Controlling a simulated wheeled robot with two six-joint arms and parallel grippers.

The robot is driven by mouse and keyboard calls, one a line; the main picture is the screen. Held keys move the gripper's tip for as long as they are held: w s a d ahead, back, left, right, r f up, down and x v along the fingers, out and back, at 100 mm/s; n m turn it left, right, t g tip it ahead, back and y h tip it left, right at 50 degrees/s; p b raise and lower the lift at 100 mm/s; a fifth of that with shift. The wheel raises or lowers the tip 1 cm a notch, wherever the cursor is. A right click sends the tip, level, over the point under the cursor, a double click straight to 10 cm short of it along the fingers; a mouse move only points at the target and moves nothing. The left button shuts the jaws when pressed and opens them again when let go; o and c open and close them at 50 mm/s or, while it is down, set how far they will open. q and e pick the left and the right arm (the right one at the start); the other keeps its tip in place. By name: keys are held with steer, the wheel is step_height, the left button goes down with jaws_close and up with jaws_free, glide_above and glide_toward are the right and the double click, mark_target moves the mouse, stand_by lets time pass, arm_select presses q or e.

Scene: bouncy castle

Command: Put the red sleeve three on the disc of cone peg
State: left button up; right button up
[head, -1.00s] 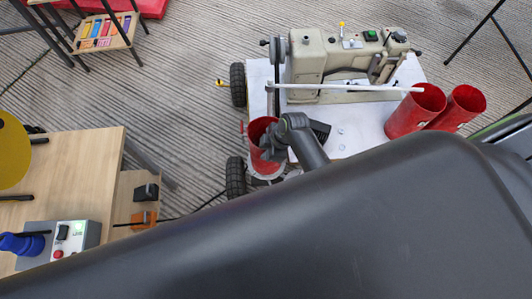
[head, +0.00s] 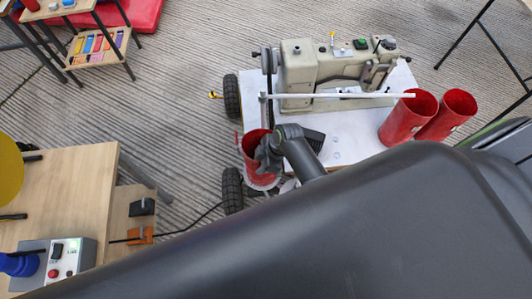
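A red open-topped sleeve (head: 252,147) stands near the left front corner of the white table in the head view. A pale ring shows around its foot. Two more red sleeves (head: 402,121) (head: 447,115) stand side by side at the table's right end. I cannot tell which is number three. My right gripper (head: 264,158) is at the right wall of the left sleeve, its dark fingers overlapping that wall. Whether they are closed on it is hidden. No cone peg or its disc can be made out with certainty. My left gripper is not in view.
A beige sewing machine (head: 300,76) stands on the white table (head: 343,146), with a long white bar in front. Black wheels (head: 232,96) are at its left. A wooden table (head: 60,185) at left bears a switch box (head: 70,258) and a blue object (head: 18,265). My dark arm hides the foreground.

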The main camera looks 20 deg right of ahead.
steer(key=p+v, duration=0.2)
steer(key=v, duration=0.9)
steer(key=shift+r, duration=0.35)
steer(key=shift+s+d, duration=0.1)
steer(key=shift+d, duration=0.1)
steer(key=s+d+r+m+t+h, duration=0.1)
steer(key=s+d+r+m+h, duration=0.2)
steer(key=s+d+r+m, duration=0.35)
steer(key=s+d+r+m+t+h, duration=0.1)
steer(key=s+d+r+m+h, duration=0.2)
steer(key=s+d+m, duration=0.45)
steer(key=s+f+g, duration=0.1)
steer(key=s+f, duration=0.2)
steer(key=f, duration=2.1)
steer(key=s+a+f+g, duration=0.1)
steer(key=s+f, duration=1.4)
steer(key=f, duration=0.1)
steer(key=shift+a+f+m+y, duration=0.2)
steer(key=shift+a+m+y, duration=0.1)
steer(key=shift+a+y, duration=0.1)
